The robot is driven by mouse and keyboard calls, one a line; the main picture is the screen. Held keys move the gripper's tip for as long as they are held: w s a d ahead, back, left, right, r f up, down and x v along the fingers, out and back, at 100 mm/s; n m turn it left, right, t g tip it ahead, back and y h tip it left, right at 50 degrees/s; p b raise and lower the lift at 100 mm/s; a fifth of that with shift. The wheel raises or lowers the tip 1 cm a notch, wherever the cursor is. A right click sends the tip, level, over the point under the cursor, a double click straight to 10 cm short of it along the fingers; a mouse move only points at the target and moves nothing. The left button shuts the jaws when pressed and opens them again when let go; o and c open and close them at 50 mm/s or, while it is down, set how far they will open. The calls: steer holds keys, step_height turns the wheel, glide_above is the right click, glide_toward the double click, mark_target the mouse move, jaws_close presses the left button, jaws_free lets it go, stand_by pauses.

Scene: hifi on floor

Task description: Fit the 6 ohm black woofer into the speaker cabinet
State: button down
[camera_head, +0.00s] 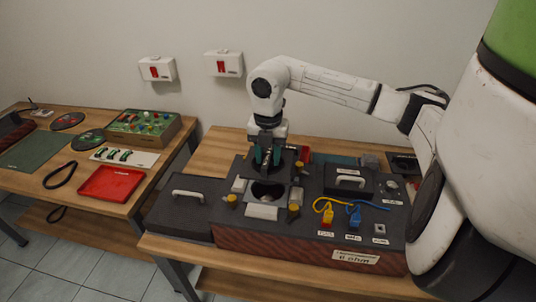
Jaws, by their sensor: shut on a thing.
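The speaker cabinet (300,238) stands on the right table, with a dark top, a reddish-brown front and a label that seems to read 6 ohm. A round opening (267,190) shows in its top, with pale blocks and yellow-topped clamps around it. My gripper (267,158), with teal fingers, points down just behind and above the opening. It is shut on a dark part (268,170), mostly hidden by the fingers; I cannot read a mark on it. Whether that part touches the cabinet is unclear.
Blue and yellow leads (340,212) and a handled black lid (348,182) lie on the cabinet's right side. A handled dark box (182,205) adjoins its left. The left table holds a red tray (110,184), dark discs (68,121) and a green-topped box (143,127).

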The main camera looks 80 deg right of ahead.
steer(key=shift+f+b, duration=2.25)
steer(key=shift+f, duration=0.45)
steer(key=shift+f+b, duration=0.6)
steer(key=shift+f, duration=0.1)
steer(key=shift+f+b, duration=1)
steer(key=shift+f, duration=0.2)
steer(key=c, duration=0.6)
jaws_free()
step_height(320, 180, up, 11)
steer(key=shift+f+b, duration=0.1)
steer(key=shift+b, duration=0.45)
